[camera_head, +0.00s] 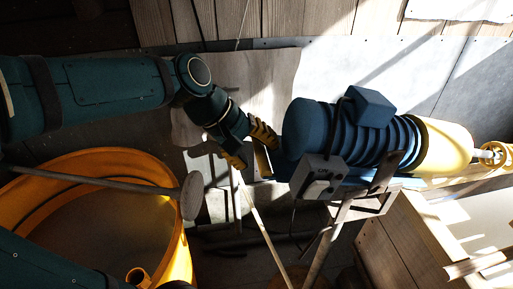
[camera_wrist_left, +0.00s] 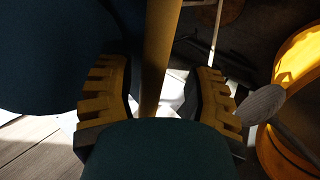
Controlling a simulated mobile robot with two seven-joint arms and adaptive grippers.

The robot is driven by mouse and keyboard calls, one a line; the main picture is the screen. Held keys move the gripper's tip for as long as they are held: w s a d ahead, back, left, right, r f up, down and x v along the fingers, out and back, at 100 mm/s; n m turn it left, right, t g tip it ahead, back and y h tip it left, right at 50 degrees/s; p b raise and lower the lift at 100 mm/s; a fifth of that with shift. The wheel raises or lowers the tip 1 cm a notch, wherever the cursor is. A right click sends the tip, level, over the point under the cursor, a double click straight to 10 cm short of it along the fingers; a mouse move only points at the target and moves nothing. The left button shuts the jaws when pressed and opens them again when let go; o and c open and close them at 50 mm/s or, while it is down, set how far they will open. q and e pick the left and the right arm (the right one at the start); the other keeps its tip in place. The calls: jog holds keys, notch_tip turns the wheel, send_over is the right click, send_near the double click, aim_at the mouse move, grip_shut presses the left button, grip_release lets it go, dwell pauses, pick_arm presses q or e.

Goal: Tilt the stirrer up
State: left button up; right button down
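The stirrer is a large machine with a ribbed blue motor body (camera_head: 300,128) and a pale yellow housing (camera_head: 443,146), lying lengthwise across the right half of the head view. A yellow bar (camera_head: 262,160) shows by its left end; in the left wrist view a yellow bar (camera_wrist_left: 160,60) runs down between the fingers. My left gripper (camera_head: 250,146) is at the motor's left end, with its yellow ridged fingers on either side of the bar. In the wrist view my left gripper (camera_wrist_left: 165,100) is open, with gaps beside the bar. My right gripper is not in view.
An orange tub (camera_head: 182,245) stands at lower left, with a grey rod ending in a round paddle (camera_head: 191,196) across it. A grey control box (camera_head: 318,176) sits below the motor. A wooden box (camera_head: 405,245) is at lower right. Thin poles stand below the gripper.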

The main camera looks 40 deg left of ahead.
pick_arm(q)
jog(key=shift+r, duration=0.1)
jog(key=shift+s+a+r, duration=0.1)
jog(key=shift+r, duration=0.15)
jog(key=v, duration=1.1)
jog(key=shift+s, duration=0.2)
jog(key=shift+r, duration=0.1)
